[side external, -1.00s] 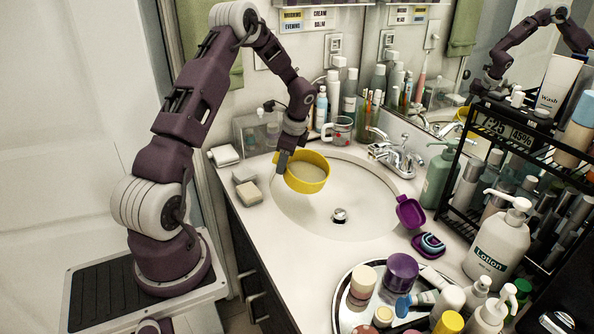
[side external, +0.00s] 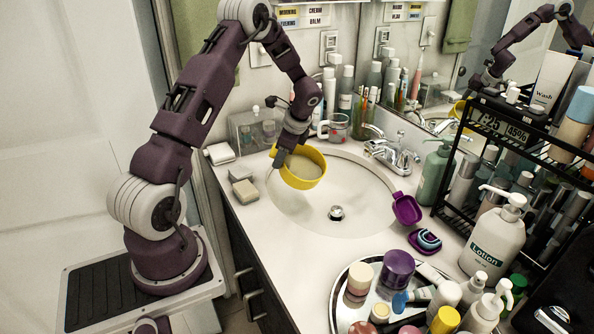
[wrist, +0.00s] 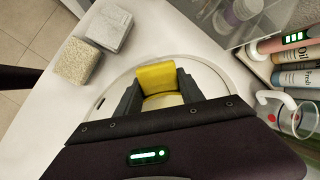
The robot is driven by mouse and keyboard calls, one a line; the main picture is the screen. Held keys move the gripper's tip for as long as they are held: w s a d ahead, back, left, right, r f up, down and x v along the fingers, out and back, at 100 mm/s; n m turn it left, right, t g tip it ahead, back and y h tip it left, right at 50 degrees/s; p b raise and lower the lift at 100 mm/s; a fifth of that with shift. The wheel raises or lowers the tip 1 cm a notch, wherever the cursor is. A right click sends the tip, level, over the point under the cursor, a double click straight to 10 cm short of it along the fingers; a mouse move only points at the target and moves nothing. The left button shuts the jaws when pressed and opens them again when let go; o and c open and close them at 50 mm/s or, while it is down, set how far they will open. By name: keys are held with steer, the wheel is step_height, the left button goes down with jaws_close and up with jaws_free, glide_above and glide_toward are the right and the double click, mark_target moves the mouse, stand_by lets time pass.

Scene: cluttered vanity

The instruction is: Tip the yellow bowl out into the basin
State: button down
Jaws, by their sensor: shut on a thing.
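The yellow bowl (side external: 303,179) is held over the left part of the white basin (side external: 350,222). It is slightly tilted, and its pale inside shows in the side view. My gripper (side external: 279,158) is shut on the bowl's left rim. In the wrist view, my gripper (wrist: 157,95) has its two dark fingers at either side of a yellow section of the bowl (wrist: 156,78). The rest of the bowl is hidden there. The basin's drain stopper (side external: 336,212) is clear of the bowl.
Two soap-like blocks (side external: 243,185) lie on the counter left of the basin. A mug (side external: 335,127) and a chrome faucet (side external: 392,152) stand behind it.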

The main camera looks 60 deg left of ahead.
stand_by(0.3)
steer(key=shift+w+d+r+y, duration=0.1)
steer(key=shift+d+r+y, duration=0.15)
steer(key=shift+r+y, duration=0.3)
steer(key=shift+w+d+r+y, duration=0.1)
steer(key=shift+d+r+y, duration=0.25)
steer(key=shift+y, duration=0.3)
steer(key=shift+g, duration=0.3)
steer(key=shift+w+d+r+y, duration=0.1)
steer(key=shift+d+r+y, duration=0.25)
steer(key=shift+y, duration=0.25)
steer(key=shift+d+r+y, duration=0.1)
steer(key=shift+d+y, duration=0.25)
steer(key=shift+y, duration=0.05)
stand_by(1.6)
steer(key=shift+w, duration=0.1)
steer(key=shift+w+d+r+g+y, duration=0.15)
steer(key=shift+d+r+g+y, duration=0.2)
steer(key=shift+d+y, duration=0.35)
stand_by(2.8)
